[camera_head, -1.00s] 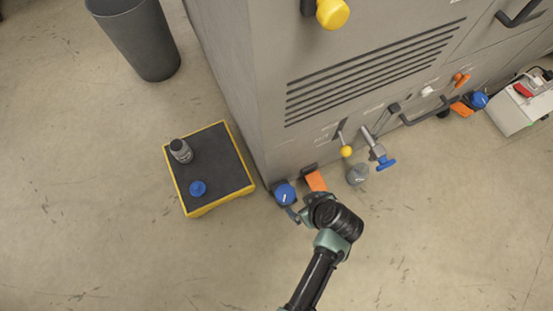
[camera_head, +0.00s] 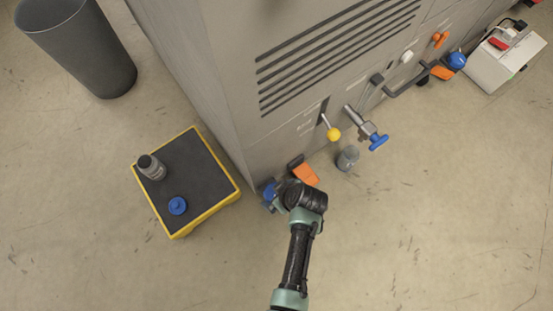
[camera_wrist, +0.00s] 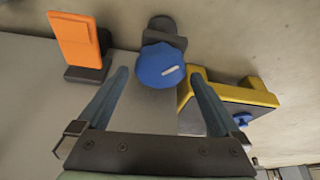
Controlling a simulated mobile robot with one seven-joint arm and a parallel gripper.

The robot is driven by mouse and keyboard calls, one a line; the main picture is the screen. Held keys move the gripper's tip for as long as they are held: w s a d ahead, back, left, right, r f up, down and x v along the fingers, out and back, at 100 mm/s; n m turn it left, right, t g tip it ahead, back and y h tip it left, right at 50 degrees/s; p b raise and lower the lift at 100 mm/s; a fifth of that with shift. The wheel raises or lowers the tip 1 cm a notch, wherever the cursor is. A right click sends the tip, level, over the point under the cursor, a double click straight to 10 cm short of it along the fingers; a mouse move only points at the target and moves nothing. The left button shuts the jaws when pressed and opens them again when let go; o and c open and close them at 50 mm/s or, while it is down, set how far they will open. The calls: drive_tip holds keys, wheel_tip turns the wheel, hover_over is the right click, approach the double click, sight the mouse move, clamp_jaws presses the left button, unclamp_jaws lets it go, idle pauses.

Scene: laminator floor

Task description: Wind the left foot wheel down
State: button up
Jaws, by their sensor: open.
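The left foot wheel is a blue round knob (camera_wrist: 160,68) with a white mark, low at the machine's left front corner. In the head view the wheel (camera_head: 268,189) is partly hidden behind my gripper and wrist. My gripper (camera_wrist: 160,82) is open in the wrist view, with one finger on each side of the wheel. The wheel shows between and slightly beyond the fingertips. I cannot tell whether either finger touches it. The orange pedal (camera_head: 305,173) is just right of the wheel in the head view and also shows in the wrist view (camera_wrist: 75,38).
A yellow-edged step (camera_head: 206,208) with a bottle (camera_head: 152,168) and blue cap (camera_head: 178,205) stands left of the wheel. A yellow-knobbed lever (camera_head: 333,134), blue-handled valve (camera_head: 377,142) and grey cup (camera_head: 347,159) are to the right. The floor in front is clear.

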drive_tip(key=shift+w+a+f+b, duration=0.1)
drive_tip(key=shift+f+b, duration=0.05)
drive_tip(key=shift+f, duration=0.2)
drive_tip(key=shift+w+a+f+b, duration=0.1)
drive_tip(key=shift+f+b, duration=0.05)
drive_tip(key=shift+f, duration=0.2)
drive_tip(key=c, duration=1.2)
